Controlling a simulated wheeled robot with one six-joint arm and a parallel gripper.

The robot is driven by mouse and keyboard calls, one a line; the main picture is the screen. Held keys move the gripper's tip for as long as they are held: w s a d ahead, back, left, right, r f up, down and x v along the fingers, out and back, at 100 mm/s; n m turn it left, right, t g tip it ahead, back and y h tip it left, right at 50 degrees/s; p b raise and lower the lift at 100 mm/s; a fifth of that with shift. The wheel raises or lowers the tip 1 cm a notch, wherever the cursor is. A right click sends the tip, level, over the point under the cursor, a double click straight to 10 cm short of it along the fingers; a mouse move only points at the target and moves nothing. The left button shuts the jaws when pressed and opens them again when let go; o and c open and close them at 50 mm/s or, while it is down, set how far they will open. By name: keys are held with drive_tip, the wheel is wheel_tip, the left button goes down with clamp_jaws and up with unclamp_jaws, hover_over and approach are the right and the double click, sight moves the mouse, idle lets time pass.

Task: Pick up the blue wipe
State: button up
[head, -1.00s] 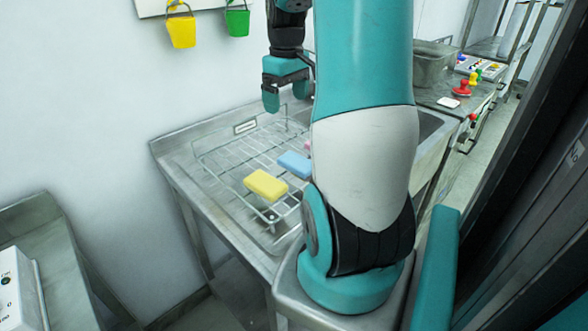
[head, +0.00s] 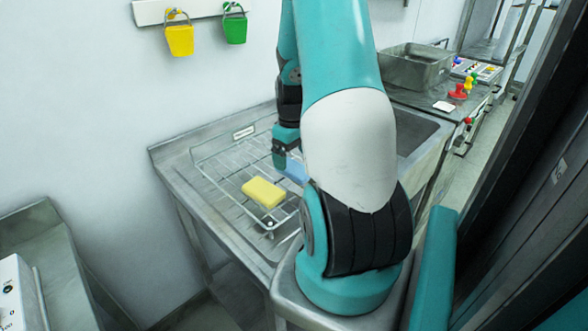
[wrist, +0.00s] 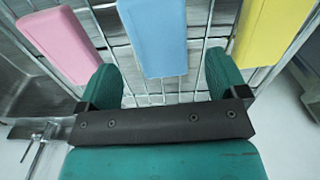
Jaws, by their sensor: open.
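The blue wipe (wrist: 155,35) lies on a wire rack, between a pink wipe (wrist: 58,45) and a yellow wipe (wrist: 278,28) in the wrist view. In the head view the blue wipe (head: 296,171) is partly hidden by my arm. My gripper (wrist: 163,85) is open, with one finger on each side of the near end of the blue wipe and a gap to it on both sides. In the head view my gripper (head: 286,162) is low over the rack. Whether the fingertips touch the rack cannot be told.
The wire rack (head: 222,183) sits on a steel sink counter (head: 172,158) against the white wall. A yellow bucket (head: 180,40) and a green bucket (head: 235,28) hang above. A steel basin (head: 413,67) stands at the back right.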

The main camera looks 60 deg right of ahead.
sight(292, 166)
drive_tip(key=shift+w+f+p, duration=0.1)
drive_tip(key=shift+f+p, duration=0.2)
drive_tip(key=shift+f, duration=1.5)
drive_tip(key=c, duration=1)
drive_tip(key=shift+r, duration=0.15)
wheel_tip(292, 166, up, 20)
drive_tip(key=shift+f+b, duration=0.1)
drive_tip(key=shift+b, duration=0.8)
